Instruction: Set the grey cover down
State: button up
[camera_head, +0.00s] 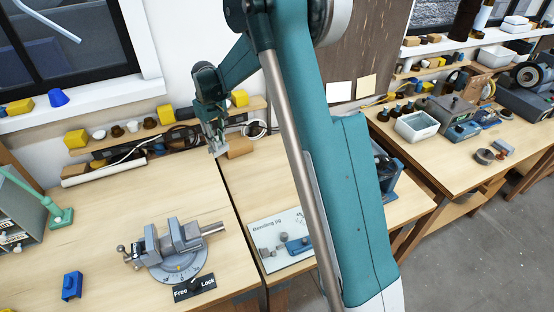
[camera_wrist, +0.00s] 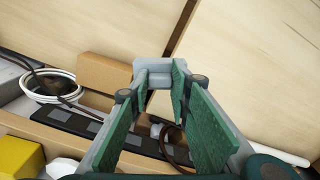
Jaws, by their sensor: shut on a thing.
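My gripper (camera_wrist: 160,84) is shut on the grey cover (camera_wrist: 159,66), a small pale grey piece held at the fingertips. In the head view my gripper (camera_head: 214,138) points down near the back of the workbench, by the seam between two table tops. The cover (camera_head: 218,152) shows there only as a small grey shape below the fingers. Part of it is hidden by the fingers, and I cannot tell whether it touches the table.
A cardboard-coloured block (camera_head: 239,147) stands just right of the cover. A white cable coil (camera_wrist: 48,85) and a black strip (camera_wrist: 85,128) lie behind. A grey vise (camera_head: 178,247) stands at the front. Bare wood lies between the vise and the back clutter.

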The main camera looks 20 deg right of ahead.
jog(key=s+d+f+m, duration=0.1)
jog(key=d+m, duration=0.3)
jog(key=d, duration=2.2)
jog(key=shift+s+m+b, duration=0.3)
jog(key=shift+s+b, duration=0.05)
jog(key=shift+s, duration=0.35)
jog(key=shift+f, duration=0.2)
notch_tip(320, 180, down, 6)
jog(key=shift+f, duration=1.9)
jog(key=shift+f, duration=0.15)
jog(key=o, duration=0.9)
